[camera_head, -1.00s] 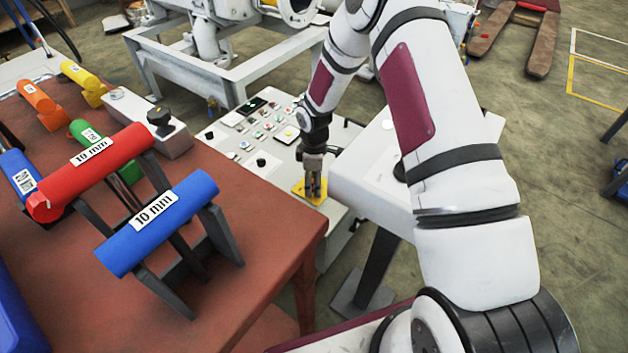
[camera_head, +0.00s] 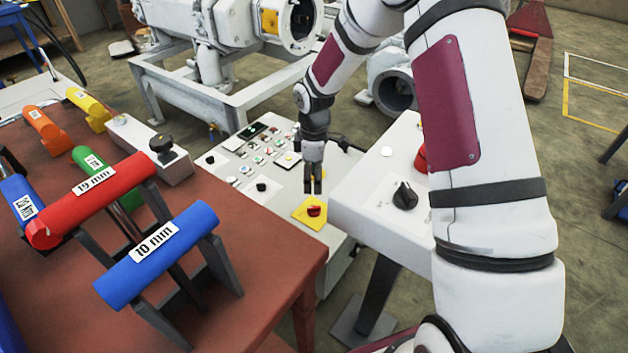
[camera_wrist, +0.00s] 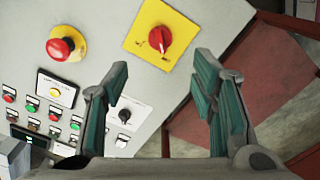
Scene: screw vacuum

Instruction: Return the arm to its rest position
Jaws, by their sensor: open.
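My gripper (camera_head: 313,184) hangs pointing down above the control panel (camera_head: 222,164) in the head view. It is open and empty, with a gap between its fingers (camera_wrist: 163,95) in the wrist view. A red rotary switch on a yellow plate (camera_head: 312,211) sits just below and apart from the fingertips. In the wrist view the red knob (camera_wrist: 160,38) lies beyond the fingers, untouched. My arm is bent, reaching across the right half of the head view.
A white box with a black knob (camera_head: 404,195) stands right of the panel. A red emergency button (camera_wrist: 66,44) is on the panel. Vacuum machinery (camera_head: 215,65) stands behind.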

